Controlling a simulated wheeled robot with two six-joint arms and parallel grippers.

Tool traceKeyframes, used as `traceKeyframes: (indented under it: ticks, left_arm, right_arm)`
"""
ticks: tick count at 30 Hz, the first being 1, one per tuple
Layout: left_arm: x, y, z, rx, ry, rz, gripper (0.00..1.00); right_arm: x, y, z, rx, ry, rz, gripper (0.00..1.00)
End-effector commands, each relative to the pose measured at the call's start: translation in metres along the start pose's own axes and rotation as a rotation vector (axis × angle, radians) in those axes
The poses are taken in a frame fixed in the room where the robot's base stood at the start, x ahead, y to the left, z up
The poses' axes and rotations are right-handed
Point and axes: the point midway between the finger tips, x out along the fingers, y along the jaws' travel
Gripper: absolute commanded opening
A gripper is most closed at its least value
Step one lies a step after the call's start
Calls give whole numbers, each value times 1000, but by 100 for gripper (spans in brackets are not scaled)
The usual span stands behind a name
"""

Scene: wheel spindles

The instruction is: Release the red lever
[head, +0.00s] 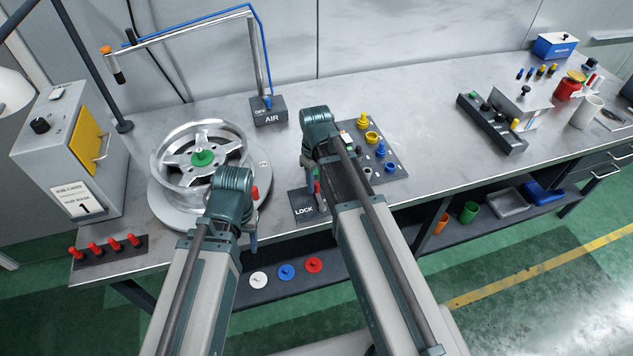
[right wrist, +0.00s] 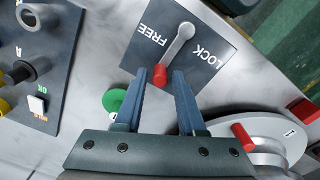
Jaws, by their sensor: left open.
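The red-tipped lever (right wrist: 172,53) is pivoted on a dark plate marked FREE and LOCK (right wrist: 211,59). In the right wrist view its grey arm points down between the two words. The plate also shows in the head view (head: 303,212), where my arm partly hides the lever. My right gripper (right wrist: 160,74) is open, with one finger on each side of the red knob and small gaps visible; I cannot tell whether its height matches the knob. My left gripper (head: 254,240) is open and empty by the table's front edge, its fingers mostly hidden behind its wrist.
A silver wheel (head: 201,160) lies on a round base with a red peg (head: 255,193), left of the lever plate. A dark board with coloured parts (head: 378,150) is close on the right. Red pegs (head: 110,244) stand front left.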

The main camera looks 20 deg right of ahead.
Motion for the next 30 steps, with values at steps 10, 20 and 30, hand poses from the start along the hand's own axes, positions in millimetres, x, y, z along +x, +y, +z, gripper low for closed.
traceKeyframes:
  ticks: [10, 20, 30]
  left_arm:
    - [0, 0, 0, 0, 0, 0, 56]
    - [0, 0, 0, 0, 0, 0, 56]
    - [0, 0, 0, 0, 0, 0, 56]
  right_arm:
    - [0, 0, 0, 0, 0, 0, 0]
    - [0, 10, 6, 183, -3, 0, 0]
    - [0, 13, 9, 264, -4, 1, 0]
